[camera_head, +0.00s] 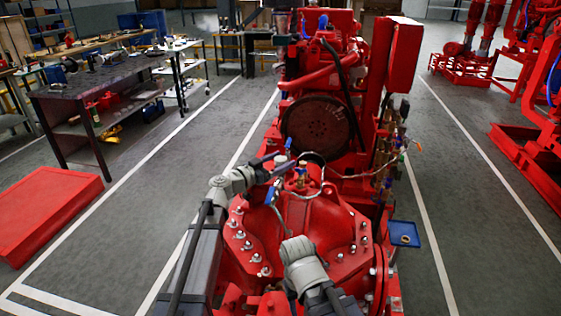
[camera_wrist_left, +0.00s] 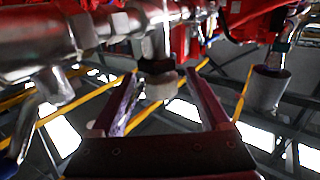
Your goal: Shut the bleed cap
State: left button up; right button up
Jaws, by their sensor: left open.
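The left gripper (camera_head: 277,166) is at the end of my arm coming in from the left, over the red pump casing (camera_head: 315,222), close to a small brass fitting (camera_head: 301,172). In the left wrist view its two fingers (camera_wrist_left: 160,78) are spread apart. A small pale cap-like piece (camera_wrist_left: 161,88) under a metal pipe lies between the fingers in that view; it looks like the bleed cap. I cannot tell whether the fingers touch it or how far the cap is turned. Part of my right arm shows at the bottom centre; its gripper does not show.
Thin hoses and blue-handled valves (camera_head: 289,146) stand close around the left gripper. The red engine with its dark round flywheel (camera_head: 318,121) is behind. A grey cylindrical cup (camera_wrist_left: 270,88) hangs right of the fingers.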

pick_arm(q)
grip_shut()
dwell(0.5)
jog(key=shift+w+m+g+h, duration=0.1)
jog(key=shift+m+g+h, duration=0.2)
jog(key=shift+g, duration=0.1)
jog(key=m+g+h, duration=0.2)
jog(key=g, duration=0.1)
jog(key=shift+w+m, duration=0.15)
jog(key=shift+m, duration=0.15)
jog(key=m+g, duration=0.1)
jog(key=g, duration=0.1)
jog(key=m+g+h, duration=0.1)
jog(key=m+g, duration=0.1)
jog(key=g, duration=0.1)
jog(key=shift+h, duration=0.3)
jog(key=shift+s+m+g, duration=0.2)
jog(key=shift+m+g, duration=0.4)
jog(key=shift+g, duration=0.3)
jog(key=shift+s, duration=0.1)
grip_release()
